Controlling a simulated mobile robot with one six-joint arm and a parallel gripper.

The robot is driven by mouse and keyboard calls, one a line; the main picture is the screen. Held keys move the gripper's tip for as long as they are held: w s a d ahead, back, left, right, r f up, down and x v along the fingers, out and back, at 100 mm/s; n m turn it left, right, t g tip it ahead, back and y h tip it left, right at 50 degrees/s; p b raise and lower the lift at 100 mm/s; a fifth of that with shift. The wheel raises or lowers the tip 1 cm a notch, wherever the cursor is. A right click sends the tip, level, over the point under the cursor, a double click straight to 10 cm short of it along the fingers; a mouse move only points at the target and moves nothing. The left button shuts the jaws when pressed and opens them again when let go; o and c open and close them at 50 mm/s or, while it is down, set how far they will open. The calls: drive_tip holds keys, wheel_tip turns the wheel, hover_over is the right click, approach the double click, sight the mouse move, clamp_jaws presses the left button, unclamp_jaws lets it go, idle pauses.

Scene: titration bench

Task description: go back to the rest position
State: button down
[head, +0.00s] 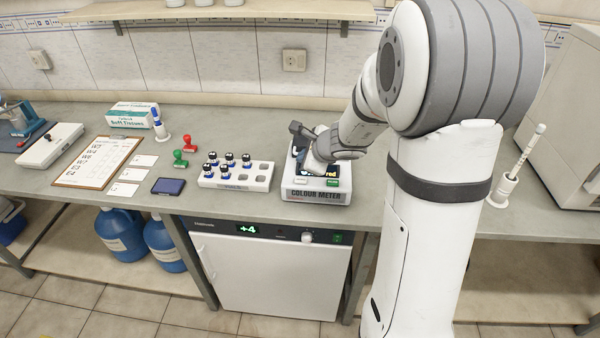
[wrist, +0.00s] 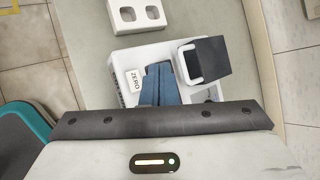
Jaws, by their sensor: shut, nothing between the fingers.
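My gripper (wrist: 159,84) is shut and empty, with its blue-grey fingers together over the colour meter (wrist: 121,66) in the wrist view. In the head view the colour meter (head: 316,196) stands on the bench, and my arm's end hangs over it and hides part of its top and screen. The meter's dark lid (wrist: 208,60) stands beside my fingers in the wrist view. A ZERO button (wrist: 135,79) shows left of the fingers. I cannot tell whether the fingertips touch the meter.
A white rack (head: 236,180) with several dark vials stands left of the meter. Red and green stamps (head: 184,150), a blue ink pad (head: 168,186), white cards and a clipboard (head: 97,162) lie further left. A pipette in a stand (head: 505,180) is at the right. A shelf (head: 220,14) is above.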

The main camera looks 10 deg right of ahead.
drive_tip(key=s+a+r+n+g+y, duration=0.1)
drive_tip(key=s+a+r+n+g, duration=0.2)
drive_tip(key=s+n, duration=0.35)
drive_tip(key=s+a+r+n, duration=0.3)
drive_tip(key=s+r+n, duration=0.1)
drive_tip(key=s+n, duration=0.25)
drive_tip(key=s+d+n+g+h, duration=0.1)
drive_tip(key=s+d+n+h, duration=0.1)
drive_tip(key=s, duration=0.5)
drive_tip(key=s+d+r+n+g+h, duration=0.1)
drive_tip(key=s+d+n+h, duration=0.1)
drive_tip(key=s+d+n, duration=0.2)
drive_tip(key=s+n, duration=0.3)
drive_tip(key=shift+s+h, duration=0.3)
drive_tip(key=shift+h, duration=0.1)
